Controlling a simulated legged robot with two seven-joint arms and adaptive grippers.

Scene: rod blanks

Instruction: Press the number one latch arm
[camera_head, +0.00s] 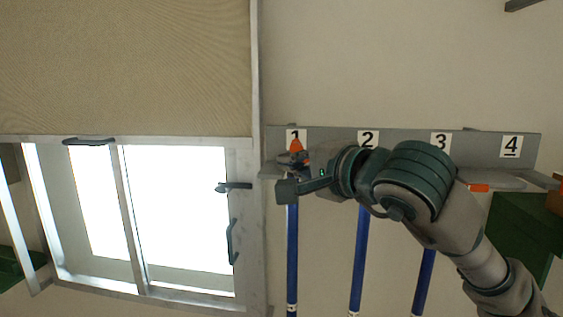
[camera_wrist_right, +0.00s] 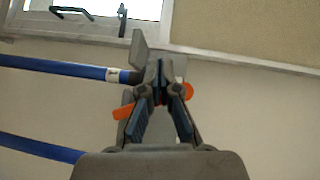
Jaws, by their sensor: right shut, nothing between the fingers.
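The number one label (camera_head: 296,135) is on the left end of a grey wall rack (camera_head: 400,137). An orange latch arm (camera_head: 296,146) shows just below that label, partly hidden by my right gripper (camera_head: 288,188). In the right wrist view, my right gripper (camera_wrist_right: 161,68) is shut with nothing between its fingers. Orange parts show on both sides of the fingers, one at lower left (camera_wrist_right: 122,112) and one at right (camera_wrist_right: 188,91). I cannot tell whether the fingers touch the latch arm. A blue rod (camera_head: 291,255) hangs below number one. My left gripper is not in view.
Labels two (camera_head: 368,139), three (camera_head: 440,142) and four (camera_head: 511,146) follow to the right. Blue rods hang under two (camera_head: 358,260) and three (camera_head: 423,280). An orange piece (camera_head: 478,187) shows near four. A bright window (camera_head: 175,215) is at left, a green box (camera_head: 525,225) at right.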

